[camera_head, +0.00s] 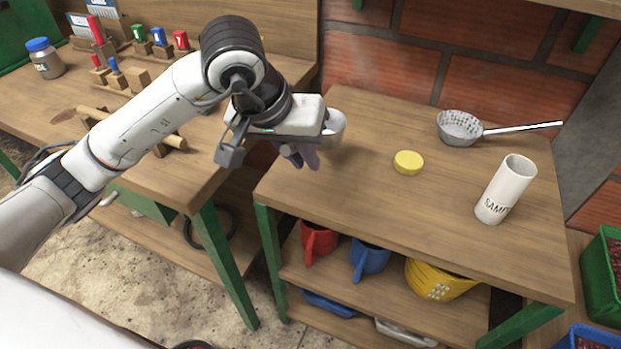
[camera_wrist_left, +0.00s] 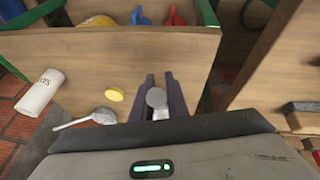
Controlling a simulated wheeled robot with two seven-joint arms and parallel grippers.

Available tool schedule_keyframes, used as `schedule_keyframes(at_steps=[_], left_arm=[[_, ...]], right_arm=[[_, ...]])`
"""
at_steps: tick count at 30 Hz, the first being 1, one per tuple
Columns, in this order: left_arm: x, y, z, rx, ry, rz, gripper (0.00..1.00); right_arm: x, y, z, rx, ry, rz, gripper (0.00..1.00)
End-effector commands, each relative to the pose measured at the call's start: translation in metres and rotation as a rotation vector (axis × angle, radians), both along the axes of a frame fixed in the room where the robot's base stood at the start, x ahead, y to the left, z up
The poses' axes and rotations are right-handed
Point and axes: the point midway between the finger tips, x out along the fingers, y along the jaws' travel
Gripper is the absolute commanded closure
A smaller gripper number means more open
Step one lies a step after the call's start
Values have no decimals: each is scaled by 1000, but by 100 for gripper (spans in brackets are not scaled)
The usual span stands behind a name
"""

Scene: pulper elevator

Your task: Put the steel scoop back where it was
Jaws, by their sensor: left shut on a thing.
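My left gripper (camera_head: 300,160) is over the left back part of the right-hand table (camera_head: 395,225), pointing down. It is shut on a grey, round-ended piece that I take to be the steel scoop. In the left wrist view, the scoop (camera_wrist_left: 156,97) shows between the two dark fingers of the gripper (camera_wrist_left: 160,82). In the head view, a pale rounded part of the scoop (camera_head: 335,125) sticks out behind the gripper; the rest is hidden. I cannot tell whether it touches the table. My right gripper is in neither view.
A yellow lid (camera_head: 408,162), a perforated strainer (camera_head: 460,127) and a white sample tube (camera_head: 505,190) stand on the right-hand table. Red (camera_head: 318,242), blue (camera_head: 370,258) and yellow (camera_head: 440,280) containers sit on its shelf. The left table (camera_head: 200,165) holds a jar (camera_head: 45,58) and wooden blocks.

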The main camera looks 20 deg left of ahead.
Motion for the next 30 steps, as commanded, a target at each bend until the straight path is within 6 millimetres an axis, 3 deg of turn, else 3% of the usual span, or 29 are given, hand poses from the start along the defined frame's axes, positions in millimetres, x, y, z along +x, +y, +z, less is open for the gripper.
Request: schedule_keyframes(at_steps=[13,26,27,30], left_arm=[[0,0,-57,-2,0,-1,100],[1,0,-66,-1,-4,-2,100],[0,0,-67,0,-2,-2,85],[0,0,-65,0,-2,-1,68]], right_arm=[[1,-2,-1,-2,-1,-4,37],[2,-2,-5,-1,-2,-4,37],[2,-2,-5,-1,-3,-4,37],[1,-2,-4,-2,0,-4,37]])
